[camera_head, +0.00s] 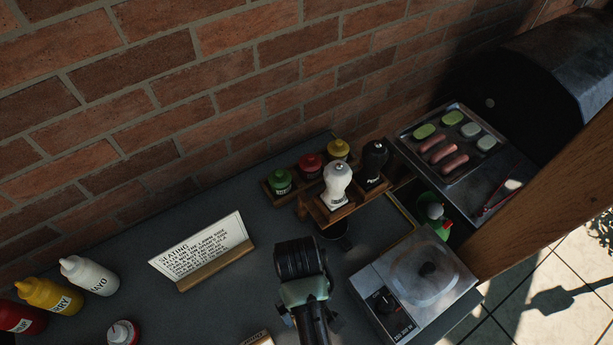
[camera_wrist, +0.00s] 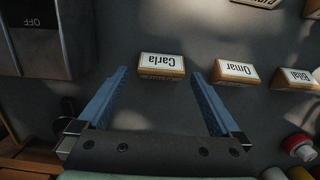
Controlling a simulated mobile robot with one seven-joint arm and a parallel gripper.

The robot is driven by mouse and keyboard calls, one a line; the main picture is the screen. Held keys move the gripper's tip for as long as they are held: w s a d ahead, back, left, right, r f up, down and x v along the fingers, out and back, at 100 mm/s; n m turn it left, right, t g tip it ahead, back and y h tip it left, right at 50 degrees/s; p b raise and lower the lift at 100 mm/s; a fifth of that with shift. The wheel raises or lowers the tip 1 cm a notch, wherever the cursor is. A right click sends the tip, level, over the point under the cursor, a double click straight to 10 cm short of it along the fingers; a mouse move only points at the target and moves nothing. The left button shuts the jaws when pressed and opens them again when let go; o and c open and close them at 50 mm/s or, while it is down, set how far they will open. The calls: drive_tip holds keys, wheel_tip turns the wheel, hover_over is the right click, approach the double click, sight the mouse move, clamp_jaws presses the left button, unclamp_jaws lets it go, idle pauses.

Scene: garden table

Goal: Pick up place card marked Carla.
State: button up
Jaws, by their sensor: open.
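The place card marked Carla (camera_wrist: 161,62) is a small white card on a wooden base. In the wrist view it appears upside down, between the tips of my open gripper (camera_wrist: 158,74). The two blue fingers show on either side of it, with a gap on each side; nothing is held. I cannot tell how far the tips are above the table. In the head view my arm hides most of this area, and the fingertips cannot be made out. A card edge (camera_head: 258,339) shows at the bottom, its name unreadable.
Cards marked Omar (camera_wrist: 237,72) and Bilal (camera_wrist: 298,77) stand right of Carla. An appliance marked OFF (camera_wrist: 40,38) is at upper left. In the head view are a seating sign (camera_head: 205,250), a mayo bottle (camera_head: 90,275), a spice rack (camera_head: 330,208) and a hotplate (camera_head: 415,285).

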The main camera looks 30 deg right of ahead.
wheel_tip(320, 180, down, 5)
drive_tip(key=shift+a+r+p, duration=0.1)
drive_tip(key=shift+a+p, duration=0.05)
drive_tip(key=shift+p, duration=0.3)
drive_tip(key=c, duration=1.1)
drive_tip(key=shift+r, duration=0.1)
